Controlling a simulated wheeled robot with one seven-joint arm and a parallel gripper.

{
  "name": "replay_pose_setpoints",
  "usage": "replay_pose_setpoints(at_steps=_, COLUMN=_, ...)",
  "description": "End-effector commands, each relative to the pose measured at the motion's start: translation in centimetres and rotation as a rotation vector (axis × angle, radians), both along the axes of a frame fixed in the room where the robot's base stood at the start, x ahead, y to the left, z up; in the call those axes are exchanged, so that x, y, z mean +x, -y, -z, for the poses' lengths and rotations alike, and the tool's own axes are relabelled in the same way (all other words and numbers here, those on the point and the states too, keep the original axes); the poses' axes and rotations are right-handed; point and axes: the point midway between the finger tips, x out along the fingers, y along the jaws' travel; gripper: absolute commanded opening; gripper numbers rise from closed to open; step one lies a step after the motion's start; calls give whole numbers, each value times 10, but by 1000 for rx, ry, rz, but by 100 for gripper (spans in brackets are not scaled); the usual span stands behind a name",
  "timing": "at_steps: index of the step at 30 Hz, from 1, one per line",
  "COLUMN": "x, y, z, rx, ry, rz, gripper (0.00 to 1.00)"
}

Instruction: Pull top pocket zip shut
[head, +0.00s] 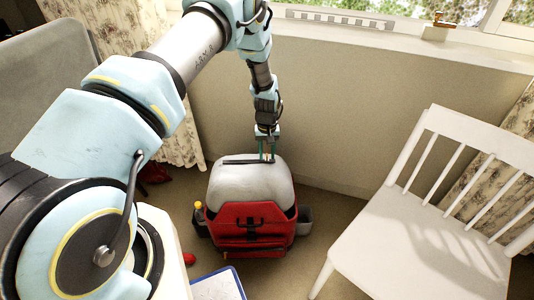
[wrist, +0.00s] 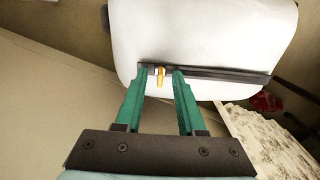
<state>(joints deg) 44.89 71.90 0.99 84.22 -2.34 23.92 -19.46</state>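A dark zip strip (head: 240,162) runs across that top and also shows in the wrist view (wrist: 225,74). A small orange-yellow zip pull (wrist: 160,77) sits near the strip's left end in the wrist view. My gripper (head: 267,159) is over the strip's right end in the head view. In the wrist view its green fingers (wrist: 159,73) are apart, one on each side of the pull, with gaps between. The pull cannot be made out in the head view.
A white chair (head: 425,230) stands to the right of the suitcase. A wall with a window sill (head: 400,37) is behind it, and a floral curtain (head: 180,125) hangs to the left.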

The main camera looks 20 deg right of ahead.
Motion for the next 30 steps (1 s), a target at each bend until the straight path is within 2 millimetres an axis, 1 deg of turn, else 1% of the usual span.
replay_pose_setpoints(at_steps=2, x=0, y=0, z=0, rx=0, ry=0, rz=0, gripper=38)
replay_pose_setpoints(at_steps=12, x=0, y=0, z=0, rx=0, ry=0, rz=0, gripper=0)
replay_pose_setpoints(at_steps=30, x=0, y=0, z=-1, rx=0, ry=0, rz=0, gripper=0)
